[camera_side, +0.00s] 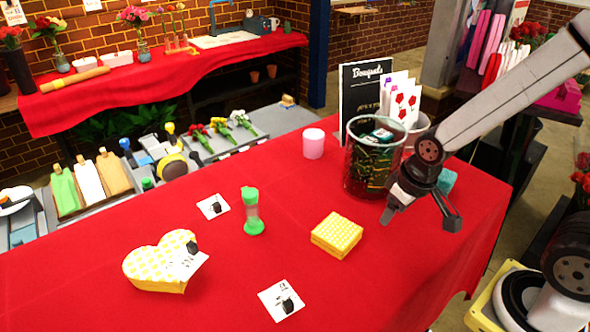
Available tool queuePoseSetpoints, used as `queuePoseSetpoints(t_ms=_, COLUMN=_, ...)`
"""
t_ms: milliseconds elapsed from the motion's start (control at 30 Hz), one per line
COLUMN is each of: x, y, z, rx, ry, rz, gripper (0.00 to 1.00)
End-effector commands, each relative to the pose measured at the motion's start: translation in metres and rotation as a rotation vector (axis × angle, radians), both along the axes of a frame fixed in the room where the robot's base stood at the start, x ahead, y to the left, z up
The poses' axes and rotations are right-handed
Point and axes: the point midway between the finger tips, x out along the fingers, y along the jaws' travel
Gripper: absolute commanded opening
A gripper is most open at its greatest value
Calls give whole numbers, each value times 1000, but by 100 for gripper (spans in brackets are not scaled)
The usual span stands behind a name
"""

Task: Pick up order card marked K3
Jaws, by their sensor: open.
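Three small white cards with dark pictures are in view. One card (213,207) lies flat on the red cloth left of the green-capped timer. Another card (281,300) lies flat near the front. A third card (188,265) rests tilted on the right side of the yellow heart-shaped box (150,270). The marks on the cards are too small to read, so I cannot tell which is K3. My gripper (421,218) is open and empty, above the right part of the table, right of the yellow checked box and apart from all three cards.
The green-capped timer (252,212) and the yellow checked box (337,235) stand mid-table. A pink candle (313,143), a dark glass container (373,160) and a black sign (357,85) stand at the back. The red cloth (400,285) is clear at front right.

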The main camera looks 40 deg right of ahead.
Motion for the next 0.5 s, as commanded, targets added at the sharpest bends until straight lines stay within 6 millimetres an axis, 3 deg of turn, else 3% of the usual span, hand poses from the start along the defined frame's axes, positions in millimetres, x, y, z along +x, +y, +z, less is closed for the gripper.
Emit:
queuePoseSetpoints(t_ms=267, x=3, y=1, z=0, rx=6, ry=4, rz=-14, gripper=65)
queuePoseSetpoints(t_ms=500, x=28, y=7, z=-1, rx=70, ry=51, rz=-145, gripper=65)
